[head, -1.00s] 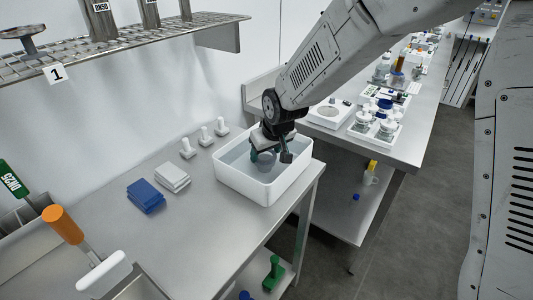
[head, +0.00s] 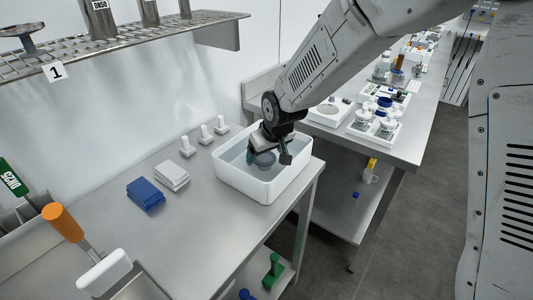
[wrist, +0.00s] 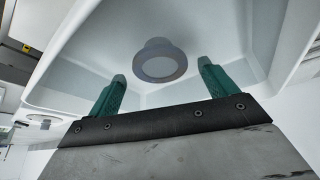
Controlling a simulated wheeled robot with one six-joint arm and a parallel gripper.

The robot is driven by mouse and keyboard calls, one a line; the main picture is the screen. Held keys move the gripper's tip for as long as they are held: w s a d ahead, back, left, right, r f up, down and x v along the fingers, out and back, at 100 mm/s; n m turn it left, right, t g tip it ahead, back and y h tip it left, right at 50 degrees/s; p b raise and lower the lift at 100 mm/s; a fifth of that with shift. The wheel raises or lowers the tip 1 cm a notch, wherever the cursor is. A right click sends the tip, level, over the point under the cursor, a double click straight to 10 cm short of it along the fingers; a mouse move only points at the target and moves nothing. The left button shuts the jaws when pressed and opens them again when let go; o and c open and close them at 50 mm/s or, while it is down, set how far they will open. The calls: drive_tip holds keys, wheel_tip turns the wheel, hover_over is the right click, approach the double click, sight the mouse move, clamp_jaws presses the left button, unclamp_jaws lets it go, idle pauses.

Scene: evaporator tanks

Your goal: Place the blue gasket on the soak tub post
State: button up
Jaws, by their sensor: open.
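The white soak tub (head: 228,181) stands at the right end of the steel table, with what looks like water inside. A round grey-blue piece (head: 263,160) is in the tub. In the wrist view this piece (wrist: 160,62) shows a ring around a paler round centre; it looks like the gasket around a post, but I cannot tell how fully it is seated. My gripper (head: 270,156) reaches down into the tub over it. In the wrist view its green fingers (wrist: 160,85) are spread apart, with the ring beyond and between their tips, apparently touching neither.
Blue pads (head: 146,195) and white pads (head: 172,176) lie to the left. A second bench (head: 400,150) with trays and bottles stands behind right. A shelf (head: 130,45) overhangs at upper left.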

drive_tip(key=v, duration=1.2)
drive_tip(key=s+d+r+m+g+h, duration=0.1)
drive_tip(key=s+d+r+m, duration=0.35)
drive_tip(key=s+d, duration=0.75)
drive_tip(key=s+d+g, duration=0.1)
drive_tip(key=s+d, duration=0.4)
drive_tip(key=s, duration=0.3)
drive_tip(key=s+d+r+m+g+h, duration=0.1)
drive_tip(key=s+d, duration=0.4)
drive_tip(key=s, duration=0.4)
drive_tip(key=shift+s+d+r, duration=0.25)
drive_tip(key=shift+s+d, duration=0.05)
drive_tip(key=shift+d, duration=0.05)
drive_tip(key=shift+m, duration=0.25)
